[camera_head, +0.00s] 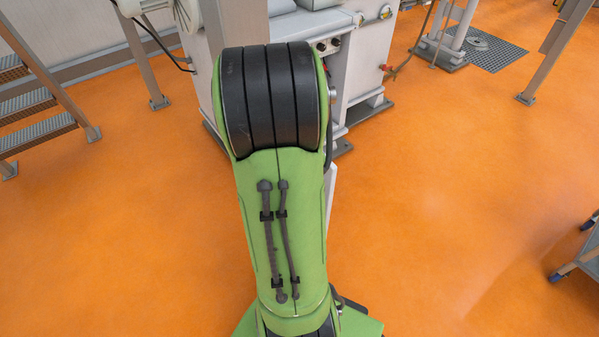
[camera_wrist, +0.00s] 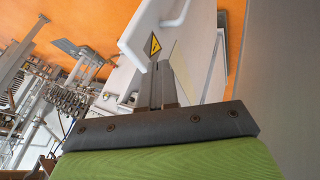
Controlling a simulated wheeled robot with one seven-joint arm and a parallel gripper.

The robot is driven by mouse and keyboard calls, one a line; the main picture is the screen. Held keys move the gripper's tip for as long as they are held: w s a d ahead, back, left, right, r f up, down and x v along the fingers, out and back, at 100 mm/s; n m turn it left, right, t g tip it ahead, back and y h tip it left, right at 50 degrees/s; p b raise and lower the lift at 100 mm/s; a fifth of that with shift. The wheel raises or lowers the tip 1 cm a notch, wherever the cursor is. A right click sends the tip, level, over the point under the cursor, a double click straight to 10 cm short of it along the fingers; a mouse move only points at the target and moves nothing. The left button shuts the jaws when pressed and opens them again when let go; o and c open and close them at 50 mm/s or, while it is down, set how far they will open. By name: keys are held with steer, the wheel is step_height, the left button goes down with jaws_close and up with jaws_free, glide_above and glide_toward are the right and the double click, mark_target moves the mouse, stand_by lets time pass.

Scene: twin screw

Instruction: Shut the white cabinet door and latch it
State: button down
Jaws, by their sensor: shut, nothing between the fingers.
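In the wrist view, a white door panel (camera_wrist: 135,38) with a yellow warning triangle on it and a handle-like shape at its upper edge lies just beyond my gripper (camera_wrist: 163,70). My gripper's dark fingers are together and empty. Their tips overlap the panel near the triangle; I cannot tell whether they touch it. In the head view, a narrow white upright edge (camera_head: 331,190) shows beside my green arm and may be the door. My arm hides the rest of it, the gripper and any latch there. The white cabinet (camera_head: 358,65) stands behind the arm.
Metal steps (camera_head: 38,130) stand at the left. A grey post on a base plate (camera_head: 440,55) and a floor grate (camera_head: 490,52) are at the back right. A wheeled cart (camera_head: 582,262) is at the right edge. The orange floor (camera_head: 450,200) is clear on both sides of my arm.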

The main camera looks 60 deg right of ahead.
steer(key=b+x, duration=0.2)
steer(key=x, duration=0.6)
steer(key=shift+f, duration=0.1)
